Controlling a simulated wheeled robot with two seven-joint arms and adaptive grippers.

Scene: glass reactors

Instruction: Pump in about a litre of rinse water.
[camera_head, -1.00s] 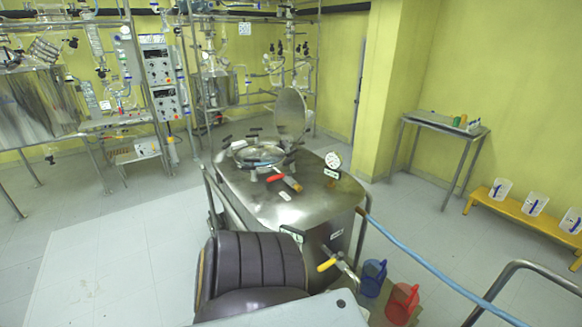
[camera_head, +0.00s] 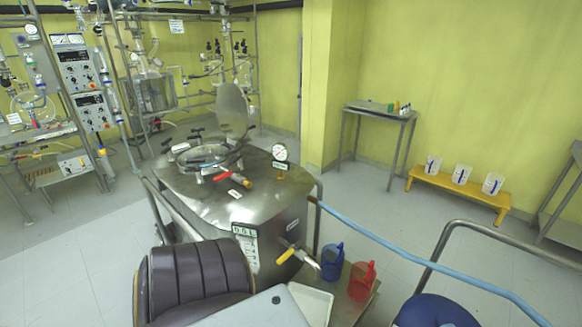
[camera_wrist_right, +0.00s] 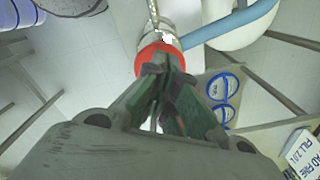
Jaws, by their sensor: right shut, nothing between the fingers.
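The steel vessel (camera_head: 230,195) stands in the middle of the head view, its round lid (camera_head: 232,110) raised. A small panel (camera_head: 245,231) on its front seems to read 0.0 L. A red-handled valve (camera_head: 232,177) is on top, a yellow-handled valve (camera_head: 286,256) on the front. A blue hose (camera_head: 400,246) runs from its right side to the lower right. In the right wrist view, my right gripper (camera_wrist_right: 163,75) is shut and empty, its tips close to a red collar (camera_wrist_right: 158,50) on a pale fitting; contact is unclear. A blue hose (camera_wrist_right: 232,25) passes beside it. My left gripper is out of view.
A blue jug (camera_head: 332,262) and a red jug (camera_head: 362,281) stand right of the vessel. A metal rail (camera_head: 470,226) and a blue rounded object (camera_head: 436,312) are at lower right. A yellow bench (camera_head: 458,190) with containers is by the wall.

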